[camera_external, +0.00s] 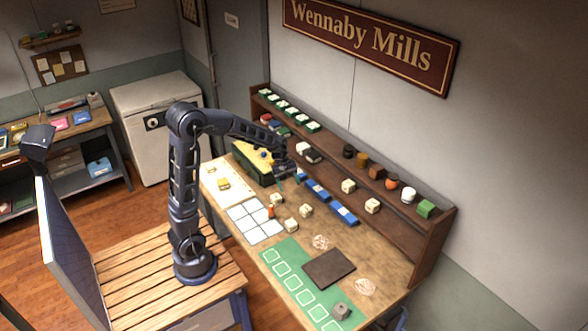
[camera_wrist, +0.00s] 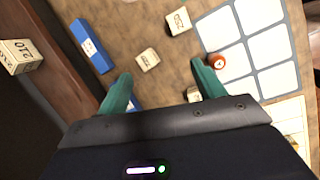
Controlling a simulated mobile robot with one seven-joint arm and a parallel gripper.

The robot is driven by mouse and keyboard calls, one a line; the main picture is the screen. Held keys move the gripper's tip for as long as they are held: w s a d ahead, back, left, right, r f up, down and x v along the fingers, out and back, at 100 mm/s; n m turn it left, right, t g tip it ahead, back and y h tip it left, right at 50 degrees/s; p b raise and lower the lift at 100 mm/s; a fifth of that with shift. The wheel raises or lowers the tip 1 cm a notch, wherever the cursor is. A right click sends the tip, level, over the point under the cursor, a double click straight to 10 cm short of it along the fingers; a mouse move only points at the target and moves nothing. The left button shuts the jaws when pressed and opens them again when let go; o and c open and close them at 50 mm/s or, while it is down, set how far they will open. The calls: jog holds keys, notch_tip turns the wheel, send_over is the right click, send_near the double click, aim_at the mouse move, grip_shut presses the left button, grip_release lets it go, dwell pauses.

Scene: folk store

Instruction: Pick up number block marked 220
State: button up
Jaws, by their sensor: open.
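Several cream number blocks lie on the workbench. In the wrist view, one block (camera_wrist: 178,21) near the white grid has a mark that may read 220 or 250; it seems to be the block in the external view (camera_external: 291,224). A smaller-looking block (camera_wrist: 148,60) lies between my fingers' directions, its mark too faint to read. Another block (camera_wrist: 194,95) is partly hidden by my gripper. A block on the shelf (camera_wrist: 21,55) appears marked 210. My gripper (camera_wrist: 161,84) is open and empty, above the bench near the shelf; it also shows in the external view (camera_external: 288,172).
Blue bars (camera_external: 343,214) lie along the shelf's (camera_external: 433,240) foot. A small red-orange piece (camera_wrist: 217,62) stands at the white grid (camera_external: 255,223). A dark green box (camera_external: 250,165) is close beside my gripper.

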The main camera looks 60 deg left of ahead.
aim_at(305, 207)
jog(key=w+f+n, duration=0.1)
jog(key=w+f, duration=0.1)
jog(key=f, duration=0.3)
jog(key=w+f+n, duration=0.2)
jog(key=w+f, duration=0.1)
jog(key=f, duration=0.2)
jog(key=w+f+n, duration=0.1)
jog(key=w+f, duration=0.1)
jog(key=f, duration=0.3)
jog(key=shift+w+d+f+n+g+h, duration=0.15)
jog(key=shift+w+n+g+h, duration=0.15)
jog(key=shift+n+h, duration=0.1)
jog(key=shift+w+x, duration=0.2)
jog(key=shift+x, duration=1.1)
jog(key=shift+w+x, duration=0.15)
jog(key=shift+x, duration=1.15)
jog(key=c, duration=1.1)
jog(key=shift+o, duration=0.2)
